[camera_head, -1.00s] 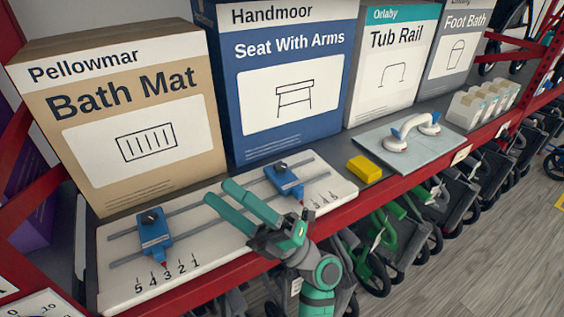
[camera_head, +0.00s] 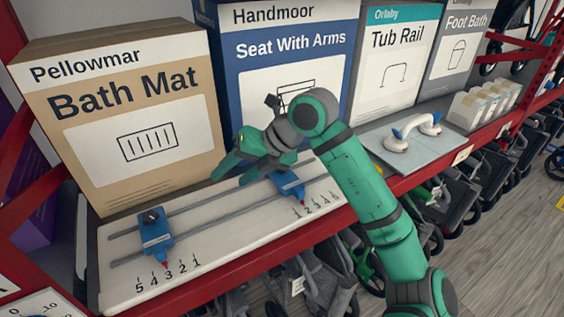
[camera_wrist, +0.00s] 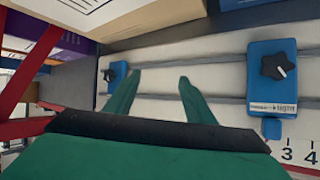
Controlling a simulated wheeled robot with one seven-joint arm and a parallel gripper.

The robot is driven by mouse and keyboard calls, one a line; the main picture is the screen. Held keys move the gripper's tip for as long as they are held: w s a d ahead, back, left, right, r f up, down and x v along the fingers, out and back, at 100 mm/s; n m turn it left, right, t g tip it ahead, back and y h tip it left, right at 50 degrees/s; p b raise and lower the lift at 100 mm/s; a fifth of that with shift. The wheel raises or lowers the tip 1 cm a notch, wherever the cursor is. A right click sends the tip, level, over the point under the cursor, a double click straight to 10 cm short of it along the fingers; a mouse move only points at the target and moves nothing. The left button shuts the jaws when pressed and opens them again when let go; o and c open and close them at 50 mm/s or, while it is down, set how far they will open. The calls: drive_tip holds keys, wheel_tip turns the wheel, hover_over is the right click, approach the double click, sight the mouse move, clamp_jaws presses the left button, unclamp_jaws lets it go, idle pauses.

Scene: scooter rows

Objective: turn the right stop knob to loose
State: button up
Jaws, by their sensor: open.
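The right stop (camera_head: 290,186) is a blue block on two grey rails of a white board (camera_head: 225,240). In the wrist view the right stop (camera_wrist: 272,90) is at the right. On top is its black star-shaped knob (camera_wrist: 272,62) with a white mark toward the lower right. A small label with an arrow sits below it, too small to read surely. In the head view my arm hides this knob. My gripper (camera_head: 229,180) is open and empty above the rails, left of the right stop. Its fingers (camera_wrist: 159,77) are apart from the knob.
The left stop (camera_head: 155,235) with its black knob stands on the same rails; it also shows in the wrist view (camera_wrist: 115,80). Boxes for a bath mat (camera_head: 130,120) and a seat (camera_head: 235,75) stand close behind the board. A grab handle (camera_head: 415,130) is at the right.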

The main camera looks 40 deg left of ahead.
drive_tip(key=w+d+r+m+t+h, duration=0.2)
drive_tip(key=w+d+r+t+h, duration=0.35)
drive_tip(key=w, duration=0.55)
drive_tip(key=shift+t+y, duration=0.35)
drive_tip(key=shift+t, duration=0.1)
drive_tip(key=x, duration=0.8)
drive_tip(key=shift+f, duration=0.25)
drive_tip(key=shift+w+a+f, duration=0.1)
drive_tip(key=shift+w+f, duration=0.1)
drive_tip(key=shift+f, duration=0.45)
drive_tip(key=shift+c, duration=0.3)
drive_tip(key=c, duration=1)
